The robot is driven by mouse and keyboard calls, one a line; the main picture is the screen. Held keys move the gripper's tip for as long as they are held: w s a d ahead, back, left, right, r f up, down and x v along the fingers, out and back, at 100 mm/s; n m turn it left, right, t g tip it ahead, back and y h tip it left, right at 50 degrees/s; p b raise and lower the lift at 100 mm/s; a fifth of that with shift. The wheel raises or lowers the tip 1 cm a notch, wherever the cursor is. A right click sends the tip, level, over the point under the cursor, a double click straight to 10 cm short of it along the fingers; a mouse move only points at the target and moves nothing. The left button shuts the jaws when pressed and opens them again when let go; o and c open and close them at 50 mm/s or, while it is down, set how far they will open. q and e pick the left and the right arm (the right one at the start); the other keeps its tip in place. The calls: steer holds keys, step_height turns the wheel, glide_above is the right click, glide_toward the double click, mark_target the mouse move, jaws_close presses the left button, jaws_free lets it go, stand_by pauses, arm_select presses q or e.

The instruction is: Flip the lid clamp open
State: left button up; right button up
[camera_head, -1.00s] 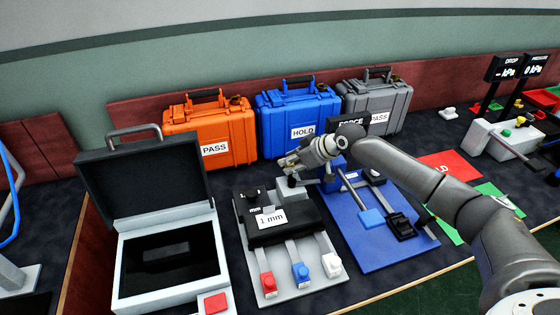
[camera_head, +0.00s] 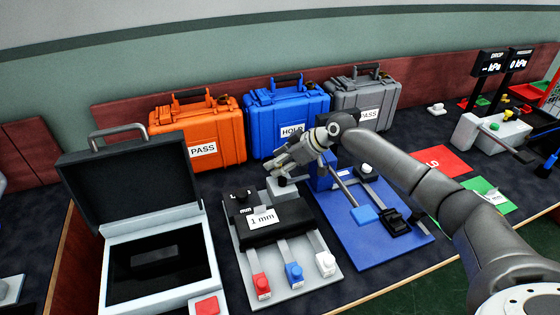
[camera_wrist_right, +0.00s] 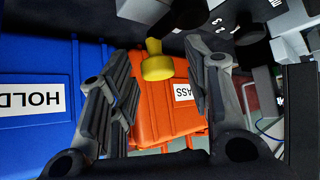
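My right gripper (camera_head: 280,163) is open, above and behind the grey fixture (camera_head: 243,262), close to a grey block (camera_head: 282,188) with a dark knob. In the right wrist view, a yellow knob (camera_wrist_right: 157,66) shows between the spread fingers (camera_wrist_right: 160,98); I see no clear contact. The grey fixture carries a black plate labelled "1 mm" (camera_head: 280,229) and red, blue and white handles. Beside it, a blue fixture (camera_head: 375,248) has a lever with a blue handle (camera_head: 364,214) and a black clamp (camera_head: 393,220). I cannot tell which part is the lid clamp. My left gripper is out of view.
An open case (camera_head: 150,247) with a raised black lid stands at the left. Orange (camera_head: 207,135), blue (camera_head: 290,112) and grey (camera_head: 352,98) cases line the back, behind my gripper.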

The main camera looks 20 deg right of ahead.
steer(key=shift+d+r, duration=0.1)
steer(key=shift+r, duration=0.05)
steer(key=shift+s+d+r, duration=0.15)
steer(key=shift+s+r, duration=0.05)
steer(key=v, duration=1.1)
steer(key=shift+r, duration=0.15)
